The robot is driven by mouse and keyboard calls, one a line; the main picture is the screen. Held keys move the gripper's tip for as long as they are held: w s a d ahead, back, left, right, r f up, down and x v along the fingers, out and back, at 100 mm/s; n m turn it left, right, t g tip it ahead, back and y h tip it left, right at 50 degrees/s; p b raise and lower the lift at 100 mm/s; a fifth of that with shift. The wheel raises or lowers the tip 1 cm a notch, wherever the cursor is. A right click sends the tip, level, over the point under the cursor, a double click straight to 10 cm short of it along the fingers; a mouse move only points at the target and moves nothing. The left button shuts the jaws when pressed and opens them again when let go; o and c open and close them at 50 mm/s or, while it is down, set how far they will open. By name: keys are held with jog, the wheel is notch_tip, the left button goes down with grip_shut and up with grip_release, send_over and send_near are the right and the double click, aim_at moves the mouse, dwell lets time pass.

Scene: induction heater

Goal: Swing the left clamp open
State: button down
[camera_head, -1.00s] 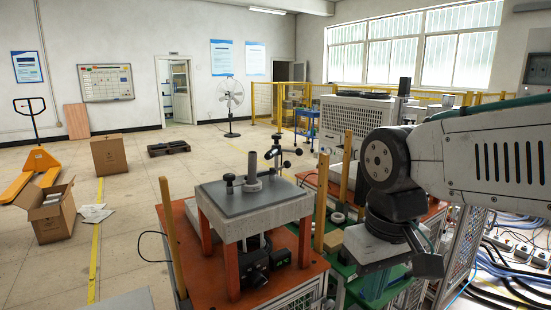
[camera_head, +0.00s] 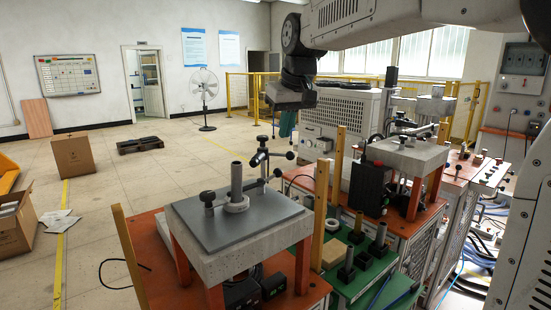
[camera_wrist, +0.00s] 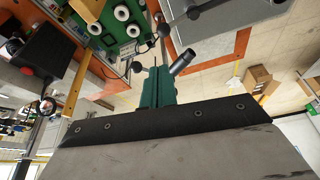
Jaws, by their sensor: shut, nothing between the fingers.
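A clamp-like fixture (camera_head: 264,166) with metal rods and black ball ends stands upright at the back right of the left station's grey plate (camera_head: 236,216). I cannot be sure that it is the left clamp. In the wrist view, a rod with a black ball (camera_wrist: 193,12) and a silver cylinder (camera_wrist: 183,62) show just beyond my gripper. My gripper (camera_head: 287,128) points down, shut and empty, above and behind the fixture in the head view. Its green fingers show in the wrist view (camera_wrist: 155,88), apparently apart from the rods; depth is hard to judge.
A silver post (camera_head: 237,185) and a black knob (camera_head: 208,199) stand on the plate. Wooden posts (camera_head: 128,255) rise beside the station. A green tray (camera_head: 350,292) with metal pieces and a second station (camera_head: 410,157) lie to the right. Open floor lies to the left.

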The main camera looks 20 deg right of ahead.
jog(key=a+x, duration=0.1)
jog(key=x, duration=0.9)
jog(key=shift+s+d, duration=0.1)
dwell(0.5)
